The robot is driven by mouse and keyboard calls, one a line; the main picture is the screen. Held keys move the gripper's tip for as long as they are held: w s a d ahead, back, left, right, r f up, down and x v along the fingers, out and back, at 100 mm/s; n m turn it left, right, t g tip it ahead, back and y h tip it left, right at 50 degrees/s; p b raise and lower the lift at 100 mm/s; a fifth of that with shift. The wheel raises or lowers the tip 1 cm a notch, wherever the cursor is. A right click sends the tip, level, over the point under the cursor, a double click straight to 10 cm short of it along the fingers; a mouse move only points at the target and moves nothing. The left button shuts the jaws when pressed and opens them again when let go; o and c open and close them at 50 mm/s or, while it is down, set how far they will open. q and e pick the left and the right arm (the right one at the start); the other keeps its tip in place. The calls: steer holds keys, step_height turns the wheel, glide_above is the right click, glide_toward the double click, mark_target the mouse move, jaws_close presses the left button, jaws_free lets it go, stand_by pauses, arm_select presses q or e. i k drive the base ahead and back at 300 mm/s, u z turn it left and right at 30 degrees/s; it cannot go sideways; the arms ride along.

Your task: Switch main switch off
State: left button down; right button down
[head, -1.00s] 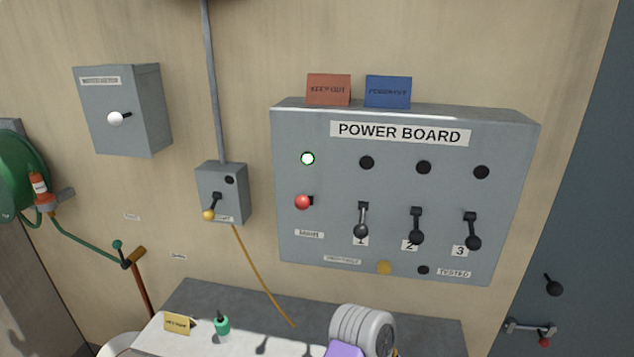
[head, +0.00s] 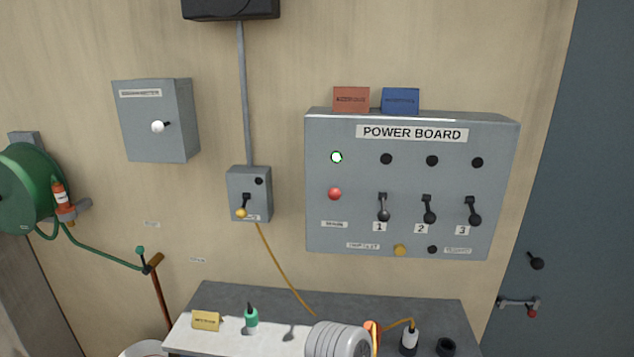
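The grey power board (head: 322,235) hangs on the wall right of centre in the head view. Its main switch (head: 335,194) has a red knob at the board's left side, above a small label that seems to read MAIN. The green-white lamp (head: 336,157) above it is lit. Three black-knobbed levers, numbered 1 (head: 383,213), 2 (head: 429,215) and 3 (head: 475,218), point down, and the lamps above them are dark. Neither of my grippers shows in the view.
A small grey box (head: 249,178) with a yellow-knobbed lever and a larger grey box (head: 158,148) with a white knob are on the wall to the left. A bench (head: 215,297) below holds a grey ribbed part (head: 340,340) and small items. A green hose reel (head: 28,190) is far left.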

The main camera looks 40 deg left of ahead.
mark_target(334, 193)
steer(key=u, duration=0.8)
